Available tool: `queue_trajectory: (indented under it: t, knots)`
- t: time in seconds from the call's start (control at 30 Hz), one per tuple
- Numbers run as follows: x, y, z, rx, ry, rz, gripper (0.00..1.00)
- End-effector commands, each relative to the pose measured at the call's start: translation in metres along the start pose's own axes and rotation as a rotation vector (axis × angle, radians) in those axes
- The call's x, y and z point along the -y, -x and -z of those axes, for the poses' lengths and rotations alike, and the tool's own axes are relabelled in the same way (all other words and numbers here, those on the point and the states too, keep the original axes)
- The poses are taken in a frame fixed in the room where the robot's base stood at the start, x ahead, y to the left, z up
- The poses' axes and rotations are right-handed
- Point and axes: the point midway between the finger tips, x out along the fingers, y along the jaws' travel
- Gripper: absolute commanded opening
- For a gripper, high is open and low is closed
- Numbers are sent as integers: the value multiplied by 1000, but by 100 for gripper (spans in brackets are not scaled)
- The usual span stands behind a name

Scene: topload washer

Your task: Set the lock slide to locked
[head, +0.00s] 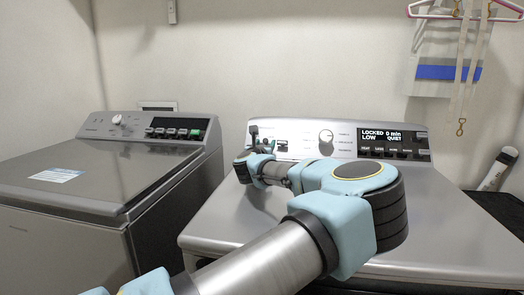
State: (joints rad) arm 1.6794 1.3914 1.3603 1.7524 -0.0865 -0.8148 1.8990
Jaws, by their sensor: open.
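The right washer (355,233) has an upright control panel at its back. Its display (392,142) reads "LOCKED 0 min" and "LOW QUIET". A small dark slot with a light piece (282,147) sits on the panel's left part; it looks like a slide, but its label is too small to read. My gripper (259,138) is open, in front of the panel's left end, just left of this slot. I cannot tell whether it touches the panel. My wrist hides the panel's lower left part.
A round knob (326,136) and a row of buttons (390,153) are right of the slot. A second washer (100,180) stands on the left, with a narrow gap between. Hangers with straps (462,70) hang at the upper right. My arm crosses above the right washer's lid.

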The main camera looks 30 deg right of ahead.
Motion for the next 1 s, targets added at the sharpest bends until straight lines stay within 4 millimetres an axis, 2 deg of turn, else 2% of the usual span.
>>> queue_trajectory:
  t: [0.2, 0.43, 0.6, 1.0]
  knots:
    - [1, 46, 3, 1, 1, 1, 56]
    - [1, 79, 1, 0, 0, 1, 56]
    - [1, 88, 0, 1, 1, 2, 56]
    - [1, 88, 0, 1, 0, 2, 56]
